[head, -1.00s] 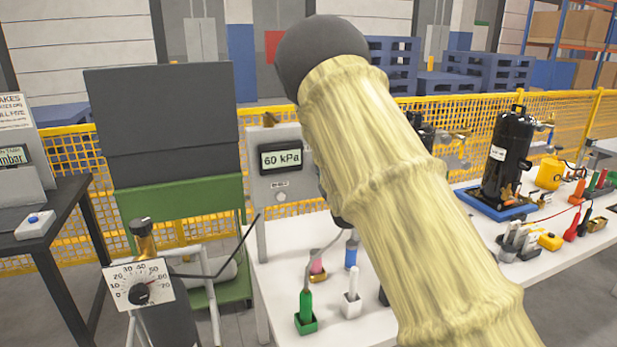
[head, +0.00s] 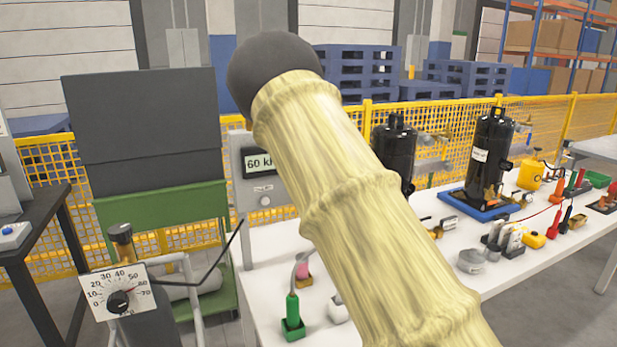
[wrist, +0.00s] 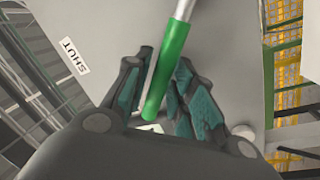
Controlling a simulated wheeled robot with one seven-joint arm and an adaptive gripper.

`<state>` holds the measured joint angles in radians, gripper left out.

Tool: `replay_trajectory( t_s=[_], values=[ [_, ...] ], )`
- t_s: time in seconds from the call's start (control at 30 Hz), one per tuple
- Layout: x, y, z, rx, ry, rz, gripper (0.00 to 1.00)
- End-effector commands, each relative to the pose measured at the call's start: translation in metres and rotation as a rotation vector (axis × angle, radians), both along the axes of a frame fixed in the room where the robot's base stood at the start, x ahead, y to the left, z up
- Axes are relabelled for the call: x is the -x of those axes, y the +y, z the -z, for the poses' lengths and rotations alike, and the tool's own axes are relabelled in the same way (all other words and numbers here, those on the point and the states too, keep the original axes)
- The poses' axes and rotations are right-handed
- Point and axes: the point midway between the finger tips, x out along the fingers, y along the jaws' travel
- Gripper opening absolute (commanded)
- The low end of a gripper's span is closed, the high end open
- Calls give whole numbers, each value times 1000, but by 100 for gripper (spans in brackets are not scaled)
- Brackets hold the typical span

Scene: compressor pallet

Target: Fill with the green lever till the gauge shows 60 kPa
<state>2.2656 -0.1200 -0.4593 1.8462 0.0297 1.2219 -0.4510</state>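The green lever (wrist: 168,68) has a green grip on a metal rod and shows in the wrist view. It lies between the two fingers of my gripper (wrist: 163,85). A light strip shows between the left finger and the grip, so the fingers look open around it rather than closed on it. The right finger is very close to the grip; contact cannot be told. A SHUT label (wrist: 73,56) is to the left. In the head view the gauge display (head: 259,163) reads 60, its right part hidden by my arm. My gripper is hidden in the head view.
A white table (head: 410,275) carries two black compressors (head: 490,155), a green-handled piece in a green holder (head: 292,312) and several small tools. A dial (head: 118,292) stands at lower left. A yellow mesh fence (head: 440,125) runs behind.

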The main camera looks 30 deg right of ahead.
Motion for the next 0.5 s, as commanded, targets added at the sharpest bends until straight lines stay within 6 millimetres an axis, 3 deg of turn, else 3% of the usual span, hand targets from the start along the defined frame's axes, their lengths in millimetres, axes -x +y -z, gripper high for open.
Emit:
replay_trajectory(
  t_s=[0.33, 0.5],
  values=[
    [-1, 2, -2, 1, -4, -3, 37],
    [9, 4, -1, 1, -4, -3, 37]
  ],
)
